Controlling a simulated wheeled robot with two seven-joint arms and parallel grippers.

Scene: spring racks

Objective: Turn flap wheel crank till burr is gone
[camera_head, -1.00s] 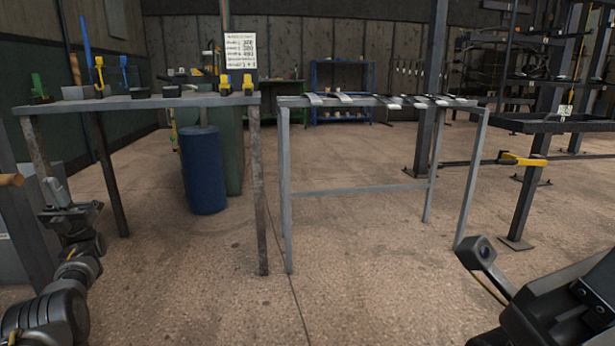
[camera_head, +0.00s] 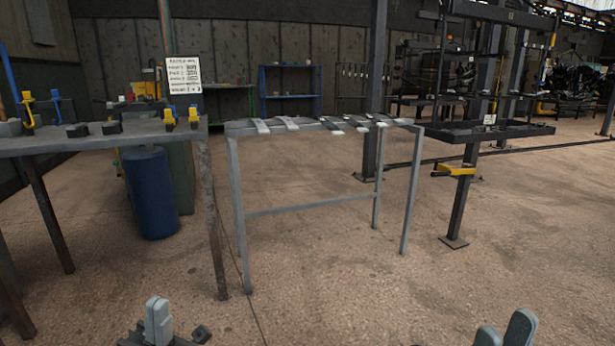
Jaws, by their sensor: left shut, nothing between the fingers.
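I cannot make out a flap wheel, a crank or a burr in this view. My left gripper (camera_head: 158,321) is low at the bottom, left of centre, its pale fingers together and nothing between them. My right gripper (camera_head: 506,332) is at the bottom right edge, partly cut off, with its two grey fingertips apart and nothing seen between them. Both grippers are in front of the benches and apart from them. A grey table (camera_head: 238,130) in the middle carries several flat metal strips (camera_head: 291,123) across its top.
A workbench (camera_head: 90,141) at left holds yellow and blue clamps (camera_head: 28,108) and dark blocks. A blue barrel (camera_head: 150,195) stands behind it. The floor (camera_head: 330,270) in front is clear.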

